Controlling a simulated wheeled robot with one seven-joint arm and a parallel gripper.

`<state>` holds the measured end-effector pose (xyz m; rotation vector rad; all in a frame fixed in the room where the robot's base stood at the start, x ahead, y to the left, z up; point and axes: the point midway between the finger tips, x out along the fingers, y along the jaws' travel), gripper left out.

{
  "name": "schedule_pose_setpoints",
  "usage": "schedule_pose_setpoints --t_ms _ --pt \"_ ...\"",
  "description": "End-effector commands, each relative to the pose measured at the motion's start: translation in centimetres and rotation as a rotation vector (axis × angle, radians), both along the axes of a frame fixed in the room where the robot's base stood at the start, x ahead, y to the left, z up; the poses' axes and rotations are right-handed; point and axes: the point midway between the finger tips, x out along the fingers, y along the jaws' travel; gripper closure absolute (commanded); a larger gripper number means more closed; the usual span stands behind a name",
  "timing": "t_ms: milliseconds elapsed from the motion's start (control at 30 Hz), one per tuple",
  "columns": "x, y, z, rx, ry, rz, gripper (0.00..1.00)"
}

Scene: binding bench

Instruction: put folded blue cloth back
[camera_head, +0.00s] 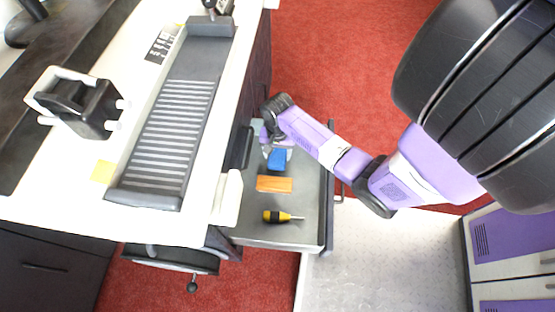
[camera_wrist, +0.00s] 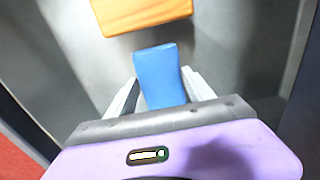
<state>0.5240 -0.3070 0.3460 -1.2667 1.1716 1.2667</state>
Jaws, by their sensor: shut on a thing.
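The folded blue cloth (camera_head: 277,159) is in the open drawer (camera_head: 312,222), toward its back end in the head view. In the wrist view the blue cloth (camera_wrist: 160,76) lies between the two fingers of my gripper (camera_wrist: 160,92). My gripper (camera_head: 275,149) is shut on the cloth, with its fingers along the cloth's two sides. It is over the drawer floor; I cannot tell whether the cloth touches that floor. The near end of the cloth is hidden by my gripper's body in the wrist view.
An orange block (camera_head: 274,184) lies in the drawer beside the cloth; it also shows in the wrist view (camera_wrist: 140,12). A yellow-and-black screwdriver (camera_head: 281,216) lies farther along. The bench top (camera_head: 60,201) with a grey ribbed machine (camera_head: 174,120) is left of the drawer.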

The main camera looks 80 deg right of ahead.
Motion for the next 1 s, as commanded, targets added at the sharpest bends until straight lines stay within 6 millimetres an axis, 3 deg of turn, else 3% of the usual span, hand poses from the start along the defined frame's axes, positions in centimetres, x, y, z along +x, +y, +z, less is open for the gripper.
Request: schedule_pose_setpoints --t_ms 200,600,633,700,733,1000 --pt "0.0 0.0 -3.4 0.001 0.001 0.000 0.77" --pt "0.0 0.0 -3.8 0.000 0.000 0.000 0.77" --pt "0.0 0.0 -3.7 0.000 0.000 0.000 0.35" --pt "0.0 0.0 -3.7 0.000 0.000 0.000 0.21" --pt "0.0 0.0 -3.7 0.000 0.000 0.000 0.17" --pt "0.0 0.0 -3.7 0.000 0.000 0.000 0.17"
